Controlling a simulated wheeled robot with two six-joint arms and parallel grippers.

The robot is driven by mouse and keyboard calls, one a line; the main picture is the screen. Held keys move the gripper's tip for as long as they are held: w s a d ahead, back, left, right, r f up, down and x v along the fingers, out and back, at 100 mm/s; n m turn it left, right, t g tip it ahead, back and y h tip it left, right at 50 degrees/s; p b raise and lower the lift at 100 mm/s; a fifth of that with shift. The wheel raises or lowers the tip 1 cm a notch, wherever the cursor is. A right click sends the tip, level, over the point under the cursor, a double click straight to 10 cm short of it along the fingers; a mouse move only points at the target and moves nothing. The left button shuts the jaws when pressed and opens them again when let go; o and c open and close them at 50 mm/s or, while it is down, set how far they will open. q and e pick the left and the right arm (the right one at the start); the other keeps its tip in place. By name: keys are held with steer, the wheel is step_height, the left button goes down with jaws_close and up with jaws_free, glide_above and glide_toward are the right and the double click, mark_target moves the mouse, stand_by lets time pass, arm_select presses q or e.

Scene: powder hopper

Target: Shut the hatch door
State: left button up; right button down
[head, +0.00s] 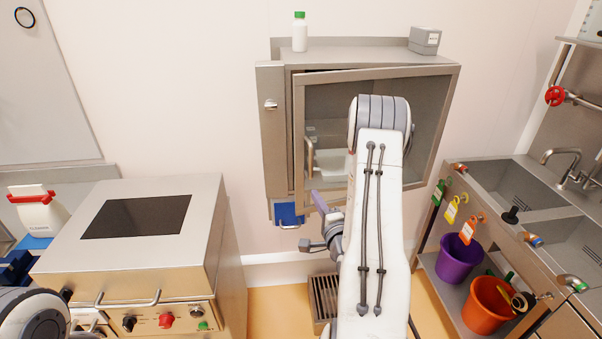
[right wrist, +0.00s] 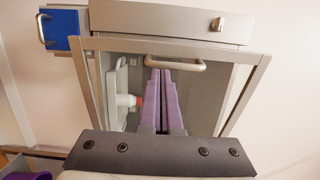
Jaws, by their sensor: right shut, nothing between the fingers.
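The hatch door (head: 299,130) is a metal-framed clear panel on the wall cabinet (head: 271,130). It stands ajar, its left edge out from the cabinet, with a bar handle (head: 310,157) near that edge. The right wrist view shows the door frame (right wrist: 92,85) and the handle (right wrist: 175,64). My right gripper (head: 318,198) is below the handle in the head view, partly hidden by my arm. In the right wrist view its purple fingers (right wrist: 160,76) are together and empty, tips close to the handle; I cannot tell whether they touch. My left gripper is out of view.
A white bottle (head: 300,34) and a grey box (head: 425,40) stand on the cabinet. A steel machine (head: 205,215) is at left. A sink bench (head: 480,190) with purple (head: 460,258) and orange (head: 492,305) buckets is at right. A blue piece (head: 289,214) hangs below the cabinet.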

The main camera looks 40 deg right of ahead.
steer(key=shift+w+b, duration=1.1)
steer(key=shift+b, duration=1.95)
steer(key=p, duration=0.4)
glide_toward(297, 167)
steer(key=x, duration=0.6)
steer(key=shift+d+r, duration=0.15)
steer(key=shift+d, duration=0.05)
steer(key=shift+w+d, duration=0.1)
steer(key=shift+w, duration=0.3)
steer(key=shift+w+b, duration=0.1)
steer(key=shift+b, duration=0.2)
steer(key=shift+m+g+h, duration=0.4)
steer(key=shift+m+h, duration=0.2)
steer(key=shift+h, duration=0.2)
steer(key=b+x, duration=0.1)
steer(key=x, duration=0.1)
steer(key=b+x, duration=0.1)
steer(key=x, duration=0.2)
steer(key=shift+w, duration=0.65)
steer(key=shift+s, duration=0.1)
